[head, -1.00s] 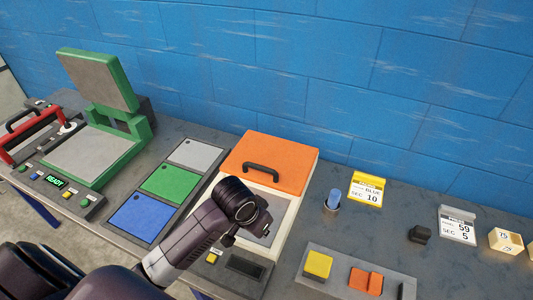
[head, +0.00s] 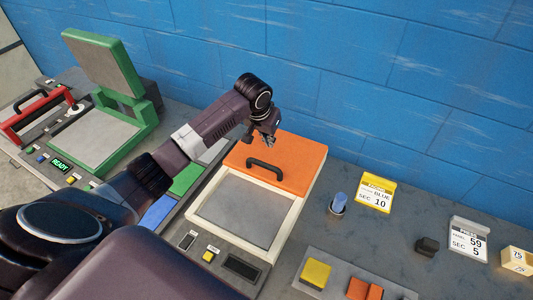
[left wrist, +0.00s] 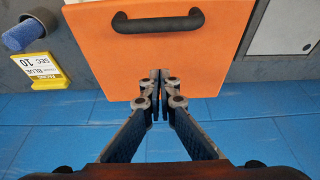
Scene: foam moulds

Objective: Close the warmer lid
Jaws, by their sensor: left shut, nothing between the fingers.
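The warmer has an orange lid (head: 292,166) with a black handle (head: 265,168) near its front edge. The lid lies over the back part, and the grey plate (head: 240,212) inside the cream frame (head: 273,247) is uncovered in front. My left gripper (head: 268,142) is over the back part of the lid, behind the handle. In the left wrist view the orange lid (left wrist: 165,60) fills the upper middle, and the shut, empty fingertips (left wrist: 160,78) are at its back edge. I cannot tell whether they touch it. My right gripper is not in view.
A green press (head: 148,125) stands open at left. Blue, green and grey panels lie between it and the warmer, partly behind my arm. A blue cylinder (head: 338,200) and a yellow card (head: 376,192) stand right of the warmer. The blue wall (head: 400,80) is close behind.

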